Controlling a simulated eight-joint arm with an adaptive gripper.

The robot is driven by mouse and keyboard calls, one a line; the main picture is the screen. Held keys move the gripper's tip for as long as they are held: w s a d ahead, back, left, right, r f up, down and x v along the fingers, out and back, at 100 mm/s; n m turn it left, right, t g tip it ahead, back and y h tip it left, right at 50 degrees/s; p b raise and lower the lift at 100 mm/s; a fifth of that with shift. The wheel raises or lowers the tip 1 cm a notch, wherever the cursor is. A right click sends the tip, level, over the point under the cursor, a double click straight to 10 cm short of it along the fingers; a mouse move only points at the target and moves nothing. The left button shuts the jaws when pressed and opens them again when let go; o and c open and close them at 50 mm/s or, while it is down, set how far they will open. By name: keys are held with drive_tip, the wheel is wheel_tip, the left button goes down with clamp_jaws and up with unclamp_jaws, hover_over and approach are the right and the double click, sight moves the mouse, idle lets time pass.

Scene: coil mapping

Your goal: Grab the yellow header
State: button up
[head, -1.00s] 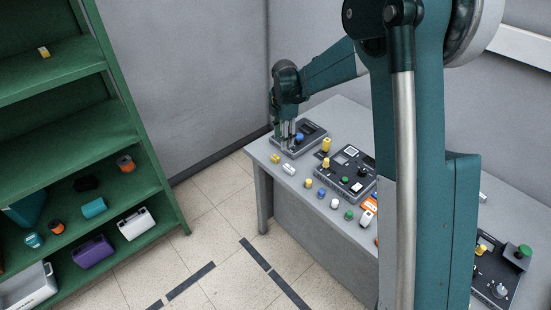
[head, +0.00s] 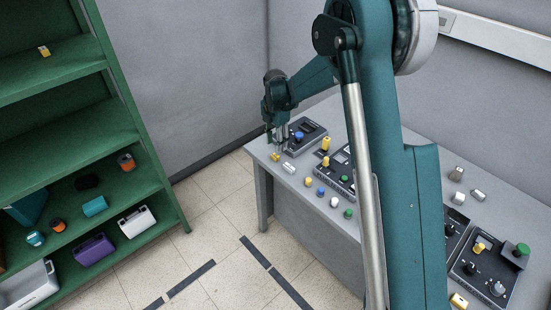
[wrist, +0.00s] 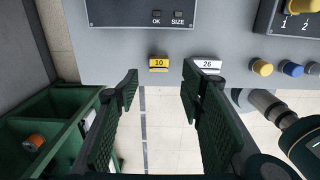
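A small yellow header marked 10 (wrist: 159,64) lies near the table's front edge, beside a white header marked 26 (wrist: 207,65). In the head view the yellow header (head: 275,157) is at the table's left corner, with the white header (head: 289,167) to its right. My gripper (wrist: 160,80) is open and empty. In the wrist view its fingers are wide apart, and the yellow header shows beyond the gap between them. In the head view my gripper (head: 277,147) is just above the yellow header; I cannot tell the exact height.
A dark device with OK and SIZE labels (wrist: 150,12) sits behind the headers. Coloured knobs, such as a yellow one (wrist: 262,67), stand to the right. A green shelf (head: 95,125) with several items stands at the left, apart from the table.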

sight(275, 155)
drive_tip(key=shift+f, duration=0.9)
drive_tip(key=shift+w+f+b, duration=0.15)
drive_tip(key=shift+f+b, duration=0.2)
drive_tip(key=shift+f, duration=2.25)
drive_tip(key=c, duration=0.9)
